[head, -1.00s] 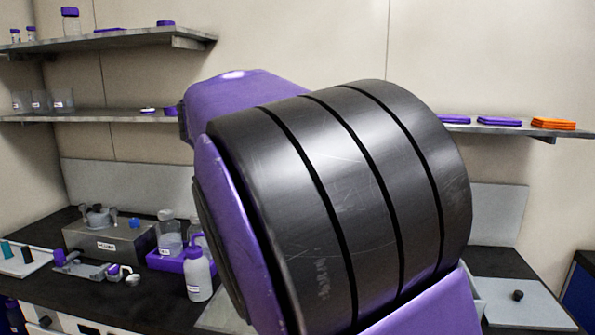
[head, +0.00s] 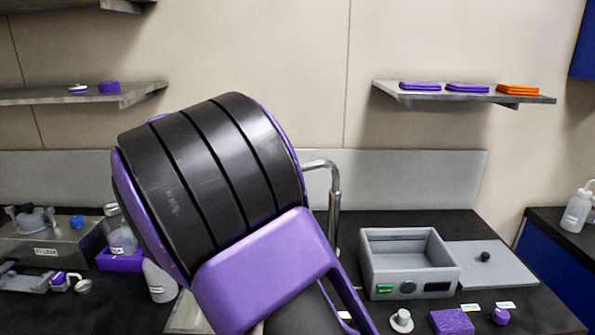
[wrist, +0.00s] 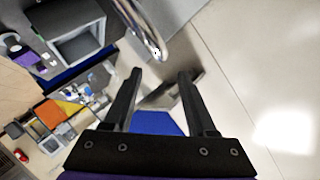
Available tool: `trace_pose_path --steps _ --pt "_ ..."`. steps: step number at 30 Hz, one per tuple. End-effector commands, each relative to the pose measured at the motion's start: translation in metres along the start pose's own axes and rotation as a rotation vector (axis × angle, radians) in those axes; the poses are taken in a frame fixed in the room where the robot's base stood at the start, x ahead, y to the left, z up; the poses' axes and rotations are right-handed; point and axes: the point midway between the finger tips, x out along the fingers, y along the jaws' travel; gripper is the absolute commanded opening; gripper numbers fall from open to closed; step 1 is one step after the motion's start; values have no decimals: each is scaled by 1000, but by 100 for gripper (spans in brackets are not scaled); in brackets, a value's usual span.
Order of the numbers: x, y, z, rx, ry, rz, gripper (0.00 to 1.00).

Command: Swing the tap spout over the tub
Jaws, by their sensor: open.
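The tap spout (head: 334,190) is a curved metal pipe rising behind my arm in the head view; its base is hidden. In the wrist view a shiny curved metal pipe, seemingly the spout (wrist: 147,32), ends just beyond my fingertips. The tub (head: 372,282) looks to be the grey open-topped box to the right of the spout. A grey open box, likely the same tub (wrist: 88,46), shows at upper left in the wrist view. My gripper (wrist: 160,73) is open, with nothing between its fingers. My arm hides it in the head view.
A grey flat panel with a black knob (head: 486,257) lies right of the tub. A purple block (head: 451,321) and a grey knobbed piece (head: 401,321) are in front. The steel box (head: 50,247) and bottles stand at left. A shelf (head: 420,95) hangs above.

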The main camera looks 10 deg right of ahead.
Motion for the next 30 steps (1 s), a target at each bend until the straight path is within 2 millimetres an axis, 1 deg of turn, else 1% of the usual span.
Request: trace_pose_path --steps 1,3,9,15,21,27,28,30 --pt "13 1 0 0 3 2 57" --pt "28 1 0 0 4 2 57" --pt "69 0 0 0 3 0 57" --pt "95 0 0 0 1 0 57" --pt "103 -1 0 1 -1 -1 57" --pt "104 -1 0 0 -1 -1 57" --pt "104 -1 0 0 -1 -1 55" --pt "103 -1 0 0 -1 -1 43"
